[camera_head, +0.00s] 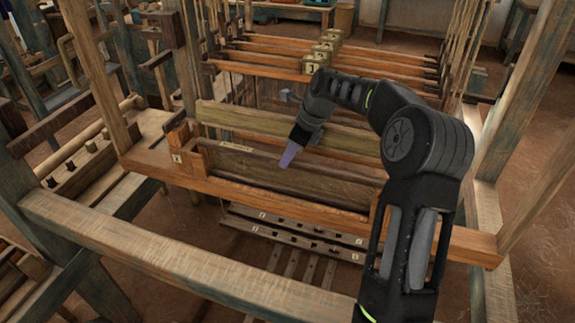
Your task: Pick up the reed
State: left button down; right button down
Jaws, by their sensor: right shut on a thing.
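The reed (250,170) looks like a long, dark brown panel lying lengthwise within the orange-brown wooden frame of the loom. My right arm comes in from the right and reaches over it. My right gripper (288,157) points down at the reed's upper edge, near its middle, and is shut on it. The fingertips are small here, and the exact contact is hard to see. The reed's right end is partly hidden by my right arm. My left gripper is not in view.
A greenish-grey wooden beam (240,118) runs just behind the reed. Several heddle bars with numbered blocks (317,62) hang farther back. Treadles (295,232) lie below. Thick loom posts (95,70) and a front beam (150,250) enclose the space.

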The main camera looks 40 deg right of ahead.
jog(key=shift+r, duration=0.15)
jog(key=shift+r, duration=0.8)
notch_tip(320, 180, up, 10)
jog(key=b, duration=0.2)
jog(key=s+a+b, duration=0.6)
jog(key=s+a, duration=0.4)
jog(key=a, duration=0.5)
jog(key=shift+s, duration=0.15)
